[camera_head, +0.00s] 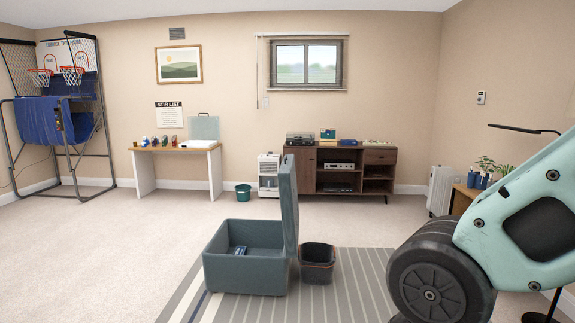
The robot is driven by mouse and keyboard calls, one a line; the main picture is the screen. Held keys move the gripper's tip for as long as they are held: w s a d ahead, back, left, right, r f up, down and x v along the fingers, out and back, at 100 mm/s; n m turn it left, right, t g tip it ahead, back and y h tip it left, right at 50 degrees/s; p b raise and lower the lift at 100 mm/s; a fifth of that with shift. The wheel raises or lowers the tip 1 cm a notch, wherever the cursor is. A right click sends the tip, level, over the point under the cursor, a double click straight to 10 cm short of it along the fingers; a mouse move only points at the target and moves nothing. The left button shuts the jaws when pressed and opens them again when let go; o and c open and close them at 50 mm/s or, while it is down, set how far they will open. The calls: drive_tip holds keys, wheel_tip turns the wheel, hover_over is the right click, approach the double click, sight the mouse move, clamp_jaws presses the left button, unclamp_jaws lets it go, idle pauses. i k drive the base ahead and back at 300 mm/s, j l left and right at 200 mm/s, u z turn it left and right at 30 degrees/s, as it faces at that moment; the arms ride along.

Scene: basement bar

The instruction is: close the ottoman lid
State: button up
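The ottoman (244,278) is a grey-green box on the floor ahead, near the middle of the view. Its lid (291,205) stands upright along the box's right side, so the box is open. A small dark blue item (238,250) lies inside the box. My arm fills the right of the view with a mint-green link and a dark round joint. My gripper is out of view, and the arm is well to the right of the ottoman.
A dark bin (317,263) stands right of the ottoman on a striped rug (347,285). Carpet to the left (95,250) is clear.

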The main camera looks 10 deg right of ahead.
sight(286, 175)
drive_tip(key=i+l+z, duration=0.1)
drive_tip(key=i, duration=0.5)
drive_tip(key=i+z, duration=0.15)
drive_tip(key=i, duration=0.4)
drive_tip(key=i+z, duration=0.1)
drive_tip(key=i, duration=0.5)
drive_tip(key=i+z, duration=0.1)
drive_tip(key=i, duration=0.5)
drive_tip(key=i+j+z, duration=0.1)
drive_tip(key=i, duration=0.5)
drive_tip(key=i+j+z, duration=0.15)
drive_tip(key=i, duration=0.4)
drive_tip(key=i+j+z, duration=0.1)
drive_tip(key=i+j, duration=0.2)
drive_tip(key=i, duration=0.25)
